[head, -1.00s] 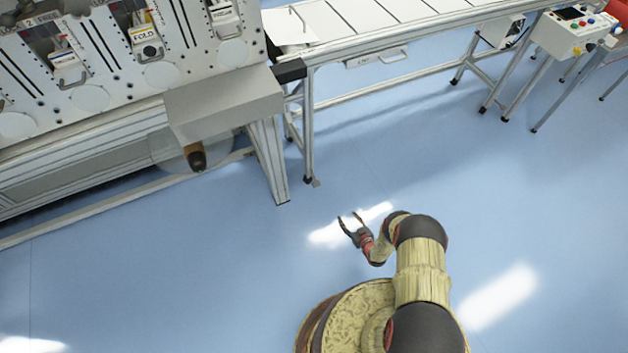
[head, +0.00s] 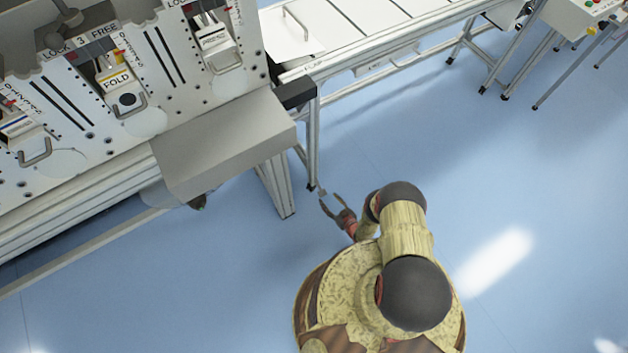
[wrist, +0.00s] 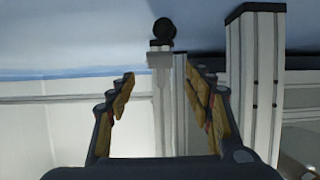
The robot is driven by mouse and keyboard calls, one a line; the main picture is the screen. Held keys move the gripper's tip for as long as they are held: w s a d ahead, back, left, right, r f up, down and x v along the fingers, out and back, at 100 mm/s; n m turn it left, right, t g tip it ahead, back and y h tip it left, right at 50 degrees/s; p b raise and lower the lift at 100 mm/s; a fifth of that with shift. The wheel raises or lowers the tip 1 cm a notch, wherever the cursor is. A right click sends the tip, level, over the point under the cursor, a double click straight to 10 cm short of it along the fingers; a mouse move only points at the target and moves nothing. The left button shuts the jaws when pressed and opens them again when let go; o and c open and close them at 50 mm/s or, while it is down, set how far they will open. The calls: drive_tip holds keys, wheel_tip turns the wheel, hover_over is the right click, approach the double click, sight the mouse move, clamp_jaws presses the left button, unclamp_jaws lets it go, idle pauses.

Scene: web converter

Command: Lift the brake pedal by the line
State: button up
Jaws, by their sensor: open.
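My gripper (head: 328,201) is open and empty, low beside the table's near leg (head: 313,140). A small grey tab (head: 322,191) at that leg's foot may be the brake pedal; it is too small to be sure. In the wrist view, my open fingers (wrist: 161,75) point toward a grey block (wrist: 160,60) with a black round part (wrist: 163,29) at the end of a metal post. The block appears between the fingertips, beyond them; I see no contact.
The large machine (head: 222,150) with its grey box stands at left. Its thick leg (head: 275,187) is close to my gripper. The long table (head: 370,25) runs to the upper right. Blue floor (head: 510,190) is free at right.

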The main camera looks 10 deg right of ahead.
sight(322, 191)
drive_tip(key=b+x, duration=0.3)
drive_tip(key=x, duration=0.5)
drive_tip(key=shift+w+a, duration=0.1)
drive_tip(key=shift+w, duration=0.25)
drive_tip(key=shift+r, duration=0.1)
drive_tip(key=shift+c, duration=1.2)
clamp_jaws()
